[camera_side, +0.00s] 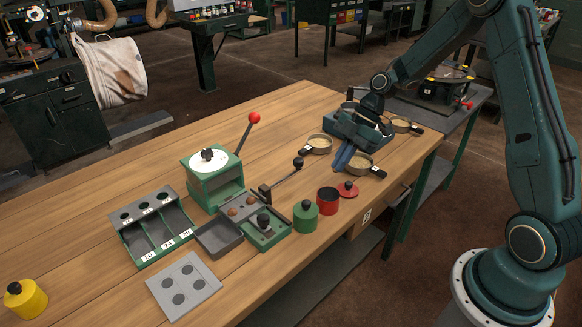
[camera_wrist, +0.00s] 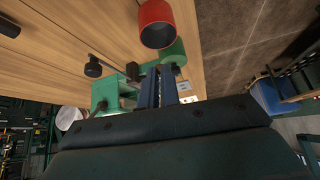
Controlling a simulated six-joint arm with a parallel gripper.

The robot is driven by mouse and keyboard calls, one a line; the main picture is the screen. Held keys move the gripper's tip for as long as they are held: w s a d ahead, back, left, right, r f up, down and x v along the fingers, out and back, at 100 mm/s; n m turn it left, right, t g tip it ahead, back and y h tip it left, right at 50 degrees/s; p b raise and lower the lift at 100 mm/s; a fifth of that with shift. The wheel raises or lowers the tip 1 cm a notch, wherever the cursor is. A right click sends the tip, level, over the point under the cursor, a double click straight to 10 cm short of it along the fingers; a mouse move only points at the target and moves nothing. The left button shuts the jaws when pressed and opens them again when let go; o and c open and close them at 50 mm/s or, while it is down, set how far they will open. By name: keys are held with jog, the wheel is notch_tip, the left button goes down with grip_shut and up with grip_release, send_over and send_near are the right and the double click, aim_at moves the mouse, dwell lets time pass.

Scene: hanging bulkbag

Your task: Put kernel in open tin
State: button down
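The open red tin (camera_side: 328,200) stands near the table's front edge. Its dark inside shows in the wrist view (camera_wrist: 156,30). Its red lid (camera_side: 348,189) lies beside it. Two small brown round pieces (camera_side: 251,200) sit on the grey tray part beside the green box; I cannot tell whether either is the kernel. My gripper (camera_side: 343,166) is above the table, right of and behind the red tin, pointing down.
A lidded green tin (camera_side: 305,216) stands left of the red one. A green box with a red-knobbed lever (camera_side: 213,180), a three-slot tray (camera_side: 155,226) and a grey holed plate (camera_side: 184,285) are further left. Shallow handled pans (camera_side: 318,144) surround my gripper. A yellow tin (camera_side: 25,298) is far left.

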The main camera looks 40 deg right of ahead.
jog(key=shift+f, duration=0.2)
jog(key=shift+f, duration=2.75)
jog(key=c, duration=1.6)
grip_release()
jog(key=shift+o, duration=0.2)
jog(key=shift+d+r, duration=0.1)
jog(key=v, duration=1.3)
jog(key=shift+d+r, duration=0.15)
jog(key=shift+r, duration=0.05)
